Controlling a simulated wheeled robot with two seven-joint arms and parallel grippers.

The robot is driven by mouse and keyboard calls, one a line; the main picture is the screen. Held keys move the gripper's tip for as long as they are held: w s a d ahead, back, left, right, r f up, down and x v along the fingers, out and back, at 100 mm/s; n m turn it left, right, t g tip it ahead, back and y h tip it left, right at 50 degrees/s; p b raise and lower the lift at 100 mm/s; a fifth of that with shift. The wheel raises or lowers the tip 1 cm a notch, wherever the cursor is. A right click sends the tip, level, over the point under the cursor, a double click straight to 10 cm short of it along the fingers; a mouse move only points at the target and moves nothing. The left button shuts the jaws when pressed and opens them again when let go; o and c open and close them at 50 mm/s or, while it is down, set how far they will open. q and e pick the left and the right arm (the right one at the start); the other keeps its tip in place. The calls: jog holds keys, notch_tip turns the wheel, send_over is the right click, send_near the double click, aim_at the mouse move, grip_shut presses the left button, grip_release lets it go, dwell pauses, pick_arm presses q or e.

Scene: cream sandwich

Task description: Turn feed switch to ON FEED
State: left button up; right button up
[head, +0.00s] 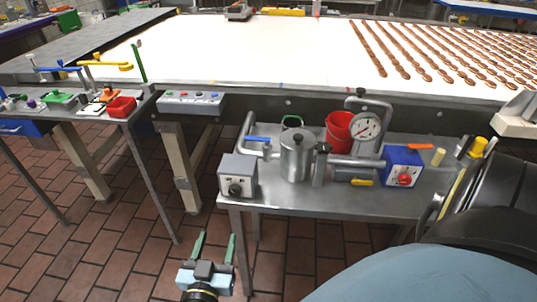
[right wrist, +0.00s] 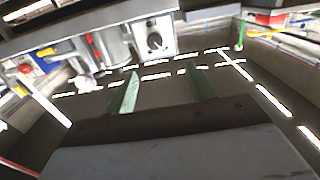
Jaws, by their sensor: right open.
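A grey box with a black round knob (head: 237,177) stands at the front left corner of the small metal table. A blue box with a red knob (head: 403,167) stands at that table's right side. I cannot read a label on either, so I cannot tell which is the feed switch. My right gripper (head: 215,243) is open and empty, low in front of the table's left leg, below the grey box. In the right wrist view, its green fingers (right wrist: 162,82) are apart, and the grey box (right wrist: 152,38) shows beyond them. My left gripper is not in view.
The small metal table (head: 300,204) also holds a steel pot (head: 297,158), a red bucket (head: 340,132), a dial gauge (head: 365,128) and pipes. A long conveyor (head: 260,50) runs behind it. A tool bench (head: 70,113) stands left. The tiled floor between them is open.

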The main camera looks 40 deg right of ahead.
aim_at(234, 193)
jog(key=x, duration=0.9)
jog(key=s+b+x, duration=0.1)
jog(key=x, duration=0.3)
jog(key=shift+w+d, duration=0.35)
jog(key=shift+d, duration=0.35)
jog(key=shift+c, duration=0.3)
jog(key=c, duration=0.9)
